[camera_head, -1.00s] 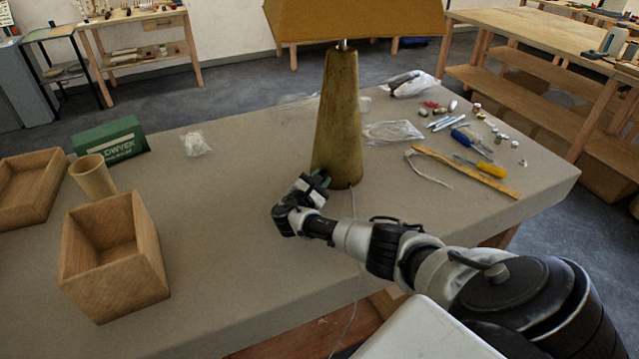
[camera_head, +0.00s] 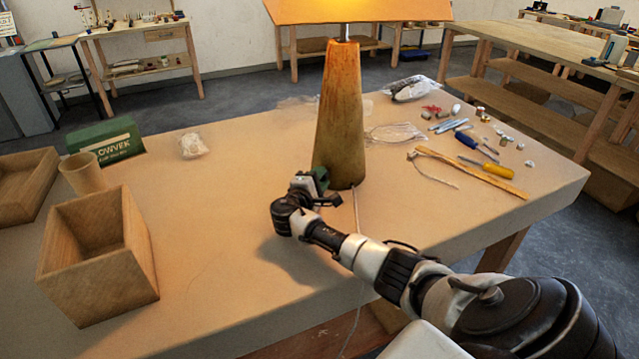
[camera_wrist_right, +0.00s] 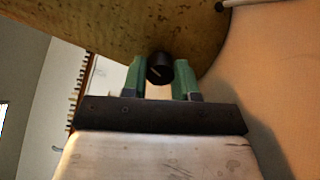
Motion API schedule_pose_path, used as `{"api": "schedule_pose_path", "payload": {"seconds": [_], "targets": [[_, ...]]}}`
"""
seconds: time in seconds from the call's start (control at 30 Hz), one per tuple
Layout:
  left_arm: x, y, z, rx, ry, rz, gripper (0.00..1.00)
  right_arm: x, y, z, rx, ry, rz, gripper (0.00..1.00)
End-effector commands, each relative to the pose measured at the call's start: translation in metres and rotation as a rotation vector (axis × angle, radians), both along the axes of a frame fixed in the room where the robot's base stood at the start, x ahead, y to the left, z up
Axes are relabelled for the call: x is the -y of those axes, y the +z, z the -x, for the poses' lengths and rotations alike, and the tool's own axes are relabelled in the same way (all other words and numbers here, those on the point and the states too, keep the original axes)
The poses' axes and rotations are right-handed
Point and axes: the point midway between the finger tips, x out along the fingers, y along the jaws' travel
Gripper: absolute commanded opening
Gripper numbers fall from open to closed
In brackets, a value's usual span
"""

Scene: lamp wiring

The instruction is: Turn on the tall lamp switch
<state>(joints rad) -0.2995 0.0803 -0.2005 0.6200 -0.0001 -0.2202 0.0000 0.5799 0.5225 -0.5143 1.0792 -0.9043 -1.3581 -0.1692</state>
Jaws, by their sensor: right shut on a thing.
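The tall lamp (camera_head: 340,115) stands upright on the table with a tapered, mottled brown-yellow base. Its shade (camera_head: 360,10) glows orange at the top of the head view, so the lamp is lit. The switch (camera_wrist_right: 160,67), a small round black knob with a pale mark, sits low on the lamp base. My right gripper (camera_head: 320,181) is at the foot of the lamp. In the right wrist view its green fingers (camera_wrist_right: 161,77) stand on either side of the knob, shut on it. The knob is hidden in the head view. My left gripper is out of view.
A wooden box (camera_head: 97,270), a cup (camera_head: 84,173) and a green box (camera_head: 106,140) stand on the left. Several tools, such as a yellow-handled screwdriver (camera_head: 492,170), and a wooden strip (camera_head: 470,172) lie right of the lamp. A cord (camera_head: 356,215) runs down the table front.

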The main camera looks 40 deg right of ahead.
Motion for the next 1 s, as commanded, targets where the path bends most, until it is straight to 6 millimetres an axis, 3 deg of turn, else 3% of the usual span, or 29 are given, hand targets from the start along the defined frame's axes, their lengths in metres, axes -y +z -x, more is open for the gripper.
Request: {"api": "schedule_pose_path", "payload": {"seconds": [0.6,0.63,0.77,1.0], "targets": [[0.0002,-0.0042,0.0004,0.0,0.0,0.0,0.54,-0.0009,-0.0019,0.0006,0.034,0.0,-0.016,0.05],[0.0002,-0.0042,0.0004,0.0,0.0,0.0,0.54,-0.0009,-0.0019,0.0005,0.034,0.0,-0.016,0.33],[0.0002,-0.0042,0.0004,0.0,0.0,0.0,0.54,-0.0007,-0.0014,0.0004,0.035,0.0,-0.015,0.53],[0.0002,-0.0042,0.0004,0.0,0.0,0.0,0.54,-0.0005,-0.0006,0.0001,0.035,0.001,-0.014,0.54]]}}
